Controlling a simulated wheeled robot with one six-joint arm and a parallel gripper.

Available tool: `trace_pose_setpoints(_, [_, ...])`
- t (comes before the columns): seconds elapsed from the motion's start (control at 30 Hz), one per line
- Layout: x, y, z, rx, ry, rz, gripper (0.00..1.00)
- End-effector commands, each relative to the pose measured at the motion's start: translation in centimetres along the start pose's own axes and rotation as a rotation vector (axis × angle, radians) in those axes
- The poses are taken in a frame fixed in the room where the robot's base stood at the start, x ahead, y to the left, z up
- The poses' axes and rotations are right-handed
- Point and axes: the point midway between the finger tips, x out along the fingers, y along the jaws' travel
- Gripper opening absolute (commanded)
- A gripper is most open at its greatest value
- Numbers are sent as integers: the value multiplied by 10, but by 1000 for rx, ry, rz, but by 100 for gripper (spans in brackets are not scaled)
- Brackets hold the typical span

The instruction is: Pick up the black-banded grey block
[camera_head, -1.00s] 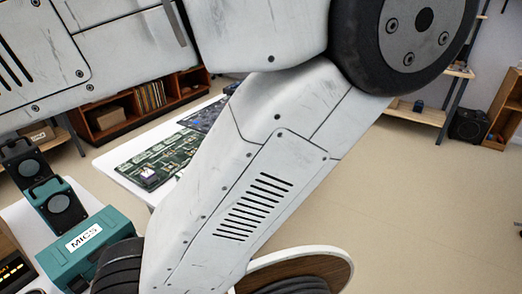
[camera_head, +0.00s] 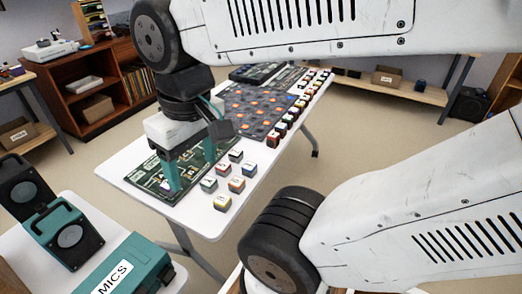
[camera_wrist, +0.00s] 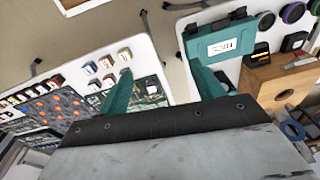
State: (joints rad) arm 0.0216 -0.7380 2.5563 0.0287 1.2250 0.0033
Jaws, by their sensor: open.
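My gripper (camera_head: 190,172) is open, its two teal fingers pointing down over the green circuit board on the white table. It also shows in the wrist view (camera_wrist: 159,68), with its fingers spread. Several small pale-topped blocks with coloured bands stand right of the board. The one at the back of this group, a dark-banded block (camera_head: 235,156), looks most like the black-banded grey block, but it is too small to be sure. It stands apart from my fingers, to their right. A small purplish block (camera_head: 165,186) sits on the board near my left finger.
The white table (camera_head: 203,222) also bears a grey board with orange spots (camera_head: 262,110) and a row of blocks along its right edge. Teal speakers (camera_head: 68,226) and a teal case marked MICS (camera_head: 128,270) stand on a nearer table at left.

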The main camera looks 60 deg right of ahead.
Motion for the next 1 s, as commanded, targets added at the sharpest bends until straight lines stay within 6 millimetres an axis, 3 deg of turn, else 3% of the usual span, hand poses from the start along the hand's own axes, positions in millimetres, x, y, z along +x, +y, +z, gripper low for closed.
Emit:
trace_pose_setpoints(0.17, [20, -9, -24, 218, -103, -156, 66])
trace_pose_setpoints(0.27, [37, -9, -50, 429, -168, -297, 66])
trace_pose_setpoints(0.47, [72, 21, -111, 905, -248, -590, 66])
trace_pose_setpoints(0.57, [94, 53, -140, 1160, -264, -732, 66])
trace_pose_setpoints(0.73, [139, 133, -175, 1614, -252, -965, 66])
trace_pose_setpoints(0.87, [182, 208, -179, 1971, -214, -1131, 66])
trace_pose_setpoints(1.0, [230, 282, -160, 2311, -153, -1274, 66])
